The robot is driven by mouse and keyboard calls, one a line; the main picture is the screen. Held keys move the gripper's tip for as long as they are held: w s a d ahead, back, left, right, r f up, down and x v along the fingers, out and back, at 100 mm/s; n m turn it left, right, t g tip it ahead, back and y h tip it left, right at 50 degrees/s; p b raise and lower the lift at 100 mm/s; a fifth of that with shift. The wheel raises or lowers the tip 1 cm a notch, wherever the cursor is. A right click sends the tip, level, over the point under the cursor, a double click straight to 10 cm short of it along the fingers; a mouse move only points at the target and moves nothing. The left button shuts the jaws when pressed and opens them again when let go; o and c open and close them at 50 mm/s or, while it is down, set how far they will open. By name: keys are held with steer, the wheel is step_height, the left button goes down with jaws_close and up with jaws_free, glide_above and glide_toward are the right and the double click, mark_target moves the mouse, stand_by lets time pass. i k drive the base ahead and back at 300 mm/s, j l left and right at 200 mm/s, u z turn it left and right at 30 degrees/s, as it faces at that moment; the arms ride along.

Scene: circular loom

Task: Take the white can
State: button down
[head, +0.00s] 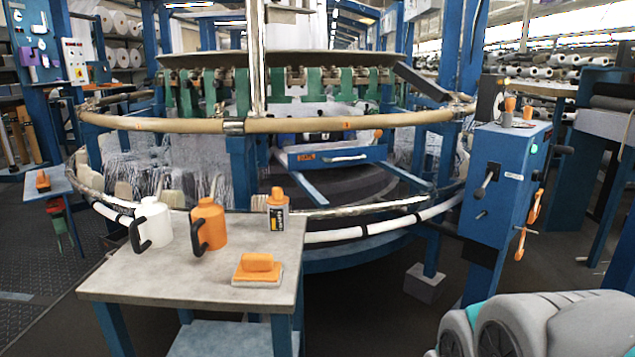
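A white can (156,223) with a black handle stands upright on a grey-topped table (130,275) at the lower left. It is the leftmost thing on the table, near its back left edge. An orange can (211,225) of like shape, also with a black handle, stands just to its right, with a small gap between them. My gripper is not in view. Grey and teal rounded parts at the lower right (545,325) look like part of my own arm; no fingers show there.
The table also holds an orange-capped bottle (277,212) and an orange-handled block (257,269). The circular loom (330,150) with its ring rail stands right behind the table. A blue control box (505,180) stands at the right. The table's front left part is bare.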

mark_target(151, 224)
steer(key=u, duration=1.3)
